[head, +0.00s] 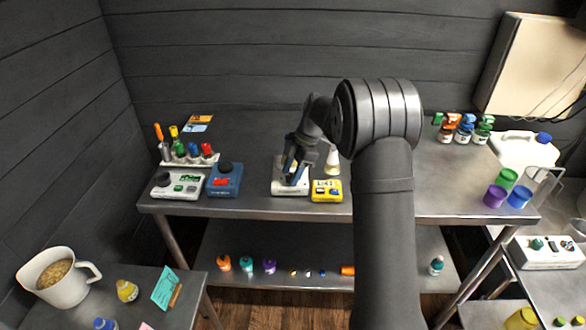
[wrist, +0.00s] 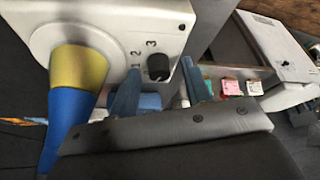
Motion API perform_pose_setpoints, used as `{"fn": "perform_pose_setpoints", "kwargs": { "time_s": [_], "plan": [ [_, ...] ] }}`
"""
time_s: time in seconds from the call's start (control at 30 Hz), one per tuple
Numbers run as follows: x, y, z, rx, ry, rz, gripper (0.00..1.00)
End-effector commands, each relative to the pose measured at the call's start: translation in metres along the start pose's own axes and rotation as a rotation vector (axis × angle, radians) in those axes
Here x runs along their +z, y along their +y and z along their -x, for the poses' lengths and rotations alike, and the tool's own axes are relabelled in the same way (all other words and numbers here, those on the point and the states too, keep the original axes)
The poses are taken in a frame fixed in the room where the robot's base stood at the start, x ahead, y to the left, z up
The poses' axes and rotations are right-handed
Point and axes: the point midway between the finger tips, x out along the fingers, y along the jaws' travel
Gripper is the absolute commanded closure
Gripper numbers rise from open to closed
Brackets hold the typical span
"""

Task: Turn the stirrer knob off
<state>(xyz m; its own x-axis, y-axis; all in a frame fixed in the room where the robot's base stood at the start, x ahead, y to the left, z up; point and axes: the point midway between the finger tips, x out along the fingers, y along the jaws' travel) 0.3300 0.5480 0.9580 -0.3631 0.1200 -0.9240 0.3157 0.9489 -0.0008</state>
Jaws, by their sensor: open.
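The stirrer is a white box (head: 290,188) near the front edge of the metal bench, partly hidden by my gripper (head: 293,166) in the head view. In the wrist view its white panel (wrist: 115,18) bears a black round knob (wrist: 158,67) beside the printed digits 1, 2 and 3. The knob's pointer is too small to read. My gripper (wrist: 160,80) is open. Its two blue fingers reach toward the panel, with the knob between their tips in the picture; I cannot tell whether they touch it. A yellow and blue tapered object (wrist: 78,80) stands close at the left.
A yellow device (head: 326,191) sits just right of the stirrer, with a pale cone-shaped vessel (head: 333,160) behind it. A blue device (head: 224,180) and a white-and-green device (head: 178,186) stand at the left, before a rack of coloured tools (head: 190,159). The bench's right middle is mostly clear.

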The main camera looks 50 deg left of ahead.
Motion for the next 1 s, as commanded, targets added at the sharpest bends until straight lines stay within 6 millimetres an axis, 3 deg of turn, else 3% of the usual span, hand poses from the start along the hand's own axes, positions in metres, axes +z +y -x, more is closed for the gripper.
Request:
{"fn": "perform_pose_setpoints", "kwargs": {
  "time_s": [0.13, 0.27, 0.7, 1.0],
  "plan": [
    [0.000, 0.001, 0.010, 0.003, -0.001, 0.000, 0.56],
    [0.000, 0.001, 0.032, 0.004, -0.001, 0.001, 0.56],
    [0.000, 0.001, 0.137, 0.003, -0.001, 0.000, 0.56],
    [0.001, 0.000, 0.172, 0.000, 0.000, -0.001, 0.56]
  ]
}}
